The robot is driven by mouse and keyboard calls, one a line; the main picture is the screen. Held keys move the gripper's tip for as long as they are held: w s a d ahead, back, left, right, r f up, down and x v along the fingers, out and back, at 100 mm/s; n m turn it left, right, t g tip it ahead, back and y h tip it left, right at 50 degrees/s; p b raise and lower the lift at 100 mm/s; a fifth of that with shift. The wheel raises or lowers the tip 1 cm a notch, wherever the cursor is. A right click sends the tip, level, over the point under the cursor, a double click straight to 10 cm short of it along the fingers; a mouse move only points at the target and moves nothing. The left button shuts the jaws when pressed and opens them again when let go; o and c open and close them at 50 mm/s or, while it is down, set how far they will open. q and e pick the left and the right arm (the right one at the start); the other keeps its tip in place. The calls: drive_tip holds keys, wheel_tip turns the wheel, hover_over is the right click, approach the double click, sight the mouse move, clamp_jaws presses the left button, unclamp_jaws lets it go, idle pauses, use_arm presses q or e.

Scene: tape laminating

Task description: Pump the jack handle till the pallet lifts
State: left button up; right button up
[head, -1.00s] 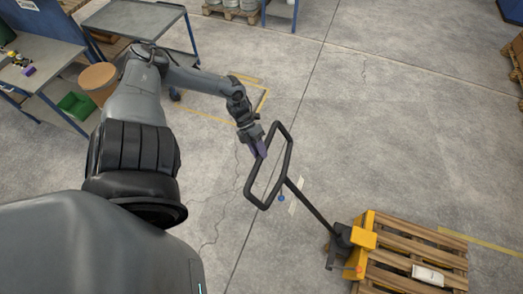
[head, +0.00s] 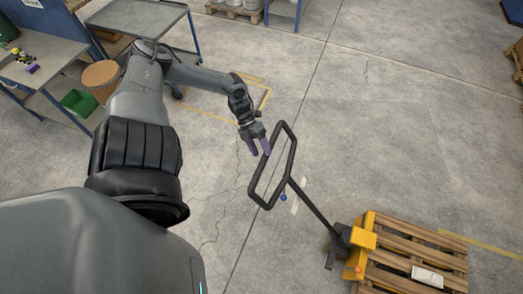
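The black jack handle (head: 290,158) is a looped frame on a long shaft, tilted up and left from the yellow pallet jack (head: 362,239). The jack's forks are hidden by the wooden pallet (head: 412,246) at lower right. My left gripper (head: 260,149) is at the upper left side of the handle loop. My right gripper is out of view.
A white bag-like item (head: 427,277) lies on the pallet. A grey cart (head: 135,17) and a workbench (head: 40,62) stand at upper left, with a green bin (head: 79,103) and a round wooden-topped drum (head: 100,75).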

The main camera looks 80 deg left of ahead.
use_arm(q)
drive_tip(key=p+v, duration=0.4)
drive_tip(key=v, duration=0.6)
drive_tip(key=shift+w, duration=0.1)
